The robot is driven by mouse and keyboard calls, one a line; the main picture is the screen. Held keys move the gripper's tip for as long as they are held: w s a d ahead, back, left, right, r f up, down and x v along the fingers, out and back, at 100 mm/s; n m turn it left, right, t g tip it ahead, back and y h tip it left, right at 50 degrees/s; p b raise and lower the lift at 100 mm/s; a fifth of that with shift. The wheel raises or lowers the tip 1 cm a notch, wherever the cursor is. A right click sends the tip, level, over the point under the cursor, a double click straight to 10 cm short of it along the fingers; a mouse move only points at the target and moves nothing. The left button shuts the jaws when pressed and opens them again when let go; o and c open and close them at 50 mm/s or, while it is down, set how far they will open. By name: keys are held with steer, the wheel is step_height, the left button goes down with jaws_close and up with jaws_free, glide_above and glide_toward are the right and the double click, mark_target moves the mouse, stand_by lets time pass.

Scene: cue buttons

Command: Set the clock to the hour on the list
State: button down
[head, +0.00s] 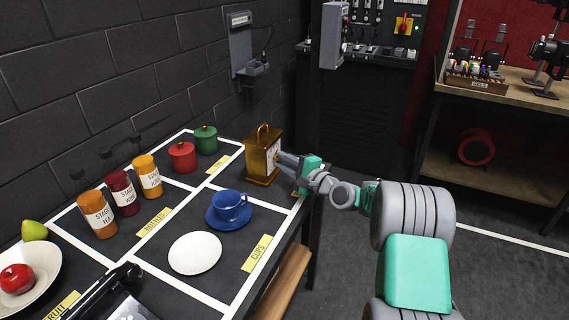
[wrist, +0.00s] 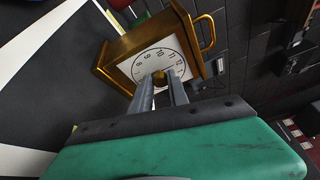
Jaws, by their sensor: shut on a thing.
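A brass carriage clock (head: 262,160) with a top handle stands upright at the far right corner of the table. Its white dial (wrist: 157,63) with black numerals faces my gripper in the wrist view. My gripper (head: 283,158) reaches in from the right to the dial. In the wrist view its fingertips (wrist: 161,78) are closed on a small brass knob (wrist: 160,76) at the dial's middle. The fingers cover the lower part of the dial, and I cannot read the hands. A small panel (head: 239,20) hangs on the wall, but I see no readable hour list.
The dark table (head: 215,283) has white-lined zones. It holds a blue cup (head: 229,203), a white plate (head: 195,253), red (head: 183,156) and green (head: 205,139) pots, several jars (head: 122,192) and a fruit bowl (head: 38,270). Open floor lies to the right, before a workbench (head: 515,100).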

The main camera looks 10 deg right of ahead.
steer(key=shift+a, duration=0.1)
steer(key=c, duration=1.3)
jaws_free()
steer(key=v, duration=0.8)
steer(key=s+a+r+n+g+h+p, duration=0.2)
steer(key=s+a+r+n+g+p, duration=0.2)
steer(key=s+a+n+g+p, duration=0.3)
steer(key=s+d+r+n+g+h+p, duration=0.1)
steer(key=s+n+h, duration=0.1)
steer(key=s, duration=0.6)
steer(key=s+d+r+n+g+h+p, duration=0.1)
steer(key=s+n+g+h+p, duration=0.1)
steer(key=s, duration=0.6)
steer(key=s+d+r+n+g+h+p, duration=0.1)
steer(key=s+n, duration=0.3)
steer(key=s, duration=0.4)
steer(key=shift+s+r+g+h+p, duration=0.35)
steer(key=shift+h+p, duration=0.3)
steer(key=shift+h, duration=0.25)
